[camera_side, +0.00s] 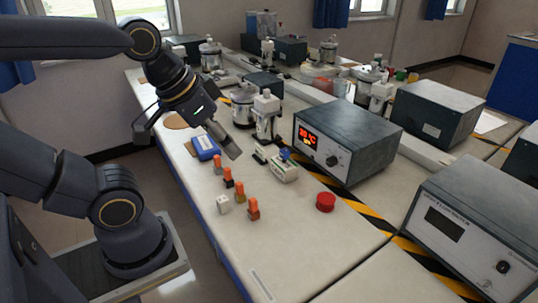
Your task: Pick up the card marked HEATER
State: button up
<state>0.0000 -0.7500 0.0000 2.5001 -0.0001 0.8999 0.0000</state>
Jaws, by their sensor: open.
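I cannot make out a card marked HEATER, as no lettering on the table is legible at this size. A thin pale strip (262,285) lies flat near the table's front edge, but I cannot tell whether it is a card. My gripper (232,152) is open and points down and to the right above the table. Nothing shows between its fingers. It is behind a row of small orange-topped blocks (239,190) and left of a white device with a green front (284,171).
A blue box (205,147) lies just left of my gripper. A grey heater-like unit with a red display (350,140) stands to the right. The table's front middle is mostly clear.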

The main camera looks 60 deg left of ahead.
jog(key=o, duration=0.9)
